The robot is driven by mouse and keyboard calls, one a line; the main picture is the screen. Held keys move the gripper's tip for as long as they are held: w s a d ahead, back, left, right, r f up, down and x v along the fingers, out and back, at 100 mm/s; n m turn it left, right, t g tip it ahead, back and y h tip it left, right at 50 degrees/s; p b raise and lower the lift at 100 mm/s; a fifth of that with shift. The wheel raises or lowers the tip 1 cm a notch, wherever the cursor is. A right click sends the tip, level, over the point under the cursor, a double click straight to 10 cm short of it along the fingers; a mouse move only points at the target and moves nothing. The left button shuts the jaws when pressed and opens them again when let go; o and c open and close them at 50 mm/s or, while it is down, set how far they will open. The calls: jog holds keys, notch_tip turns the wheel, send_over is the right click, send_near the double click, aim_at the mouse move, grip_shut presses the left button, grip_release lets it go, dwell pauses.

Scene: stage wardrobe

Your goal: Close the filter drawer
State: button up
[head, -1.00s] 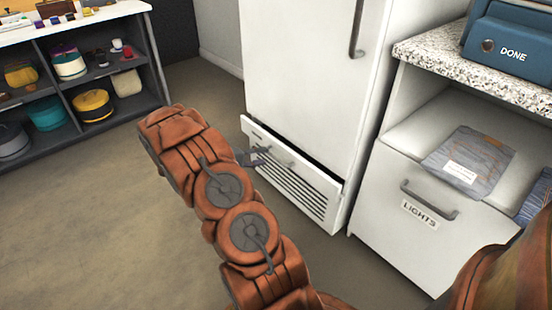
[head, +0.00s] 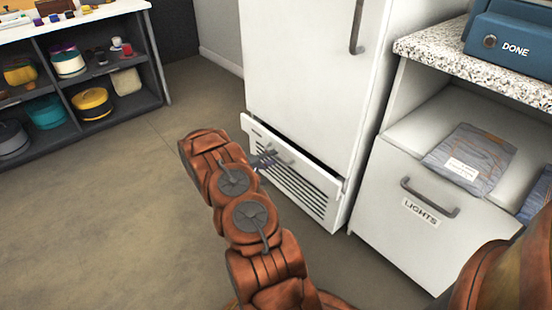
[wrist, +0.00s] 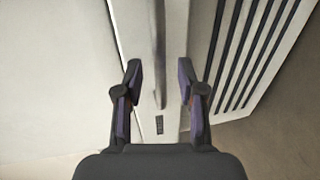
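The filter drawer (head: 300,190) is at the bottom of the tall white cabinet (head: 300,70). It has a slatted white front and stands partly open, with a dark gap behind its top edge. My gripper (head: 270,158) is at the drawer's front, near its handle (head: 286,161). In the wrist view my gripper (wrist: 159,75) is open, its two dark fingers apart. The drawer's bar handle (wrist: 158,50) shows between and beyond the fingertips, and the slats (wrist: 245,55) are to the right. I cannot tell whether the fingers touch anything.
A white bin front labelled LIGHTS (head: 400,220) stands right of the cabinet, with folded cloth (head: 470,158) in it. A blue DONE box (head: 510,45) is on the speckled counter (head: 440,48). A dark shelf (head: 150,95) is at the left. The floor (head: 110,190) between is clear.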

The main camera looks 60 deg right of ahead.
jog(key=shift+b+x, duration=0.3)
jog(key=shift+x, duration=1.2)
grip_shut()
